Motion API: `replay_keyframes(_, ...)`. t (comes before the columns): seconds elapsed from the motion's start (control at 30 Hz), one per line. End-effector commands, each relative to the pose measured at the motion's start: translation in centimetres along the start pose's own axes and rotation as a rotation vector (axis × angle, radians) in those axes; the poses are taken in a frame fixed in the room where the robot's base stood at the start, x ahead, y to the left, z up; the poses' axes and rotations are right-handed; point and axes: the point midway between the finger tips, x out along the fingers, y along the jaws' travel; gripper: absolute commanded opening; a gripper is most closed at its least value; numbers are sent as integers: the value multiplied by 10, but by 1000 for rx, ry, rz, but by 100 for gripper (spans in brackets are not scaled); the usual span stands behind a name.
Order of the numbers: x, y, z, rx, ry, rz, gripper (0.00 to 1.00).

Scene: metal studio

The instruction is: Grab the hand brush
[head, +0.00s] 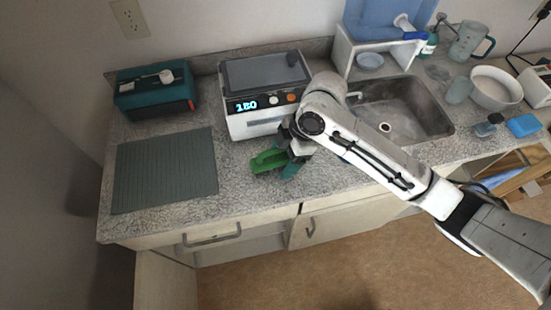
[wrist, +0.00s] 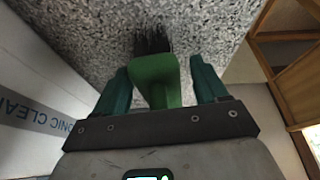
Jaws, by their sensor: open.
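The green hand brush (head: 268,160) lies on the speckled counter near its front edge, in front of the white ultrasonic cleaner. In the wrist view its green handle (wrist: 156,78) points toward me and its dark bristles (wrist: 152,41) lie on the far side. My gripper (head: 281,164) is over the brush, pointing down. In the wrist view the teal fingers of my gripper (wrist: 160,76) stand apart, one on each side of the green handle, with a visible gap on the right. Part of the brush is hidden behind the gripper in the head view.
The ultrasonic cleaner (head: 255,121) stands close behind my gripper. A grey-green ribbed mat (head: 165,170) and a teal box (head: 155,100) are to the left. The sink (head: 400,115) is to the right, with a white bowl (head: 493,88) beyond. Drawers lie below the counter edge.

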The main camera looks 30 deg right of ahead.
Motion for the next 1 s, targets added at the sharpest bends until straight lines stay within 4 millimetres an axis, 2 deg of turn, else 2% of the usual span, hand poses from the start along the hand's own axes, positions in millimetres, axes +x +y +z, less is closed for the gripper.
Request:
replay_keyframes(0.07, 0, 0, 0, 0, 0, 0, 72)
replay_keyframes(0.7, -1, 0, 0, 0, 1, 0, 14)
replay_keyframes(1.0, -3, 0, -1, 0, 1, 0, 13)
